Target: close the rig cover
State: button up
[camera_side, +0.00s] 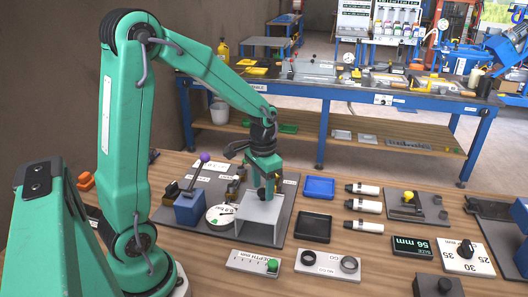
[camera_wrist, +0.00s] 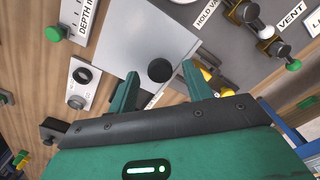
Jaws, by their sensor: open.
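The rig cover is a light grey, box-like sheet piece (camera_side: 262,211) on the dark base panel in the side view. In the wrist view its pale flat face (camera_wrist: 125,38) carries a round black knob (camera_wrist: 160,70). My gripper (camera_side: 267,192) is just above the cover in the side view. In the wrist view my gripper (camera_wrist: 160,72) has its two green fingers apart, with the knob showing between their tips. I cannot tell whether the fingers touch the knob. The cover's hinge and far side are hidden.
A blue block with a purple-knobbed lever (camera_side: 190,207) and a round dial (camera_side: 220,216) stand left of the cover. A DEPTH gauge plate (camera_side: 255,262) lies in front. A black tray (camera_side: 314,227) and blue tray (camera_side: 319,187) lie right. In the wrist view, valves (camera_wrist: 262,30) are beside the cover.

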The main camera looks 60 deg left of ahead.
jog(key=shift+f, duration=0.35)
jog(key=shift+c, duration=0.4)
grip_shut()
jog(key=w+a, duration=0.8)
jog(key=shift+w+a, duration=0.3)
jog(key=shift+w, duration=0.05)
jog(key=shift+r, duration=0.1)
jog(key=shift+o, duration=0.2)
grip_release()
jog(key=shift+o, duration=0.2)
jog(key=shift+s, duration=0.1)
jog(key=shift+r, duration=0.1)
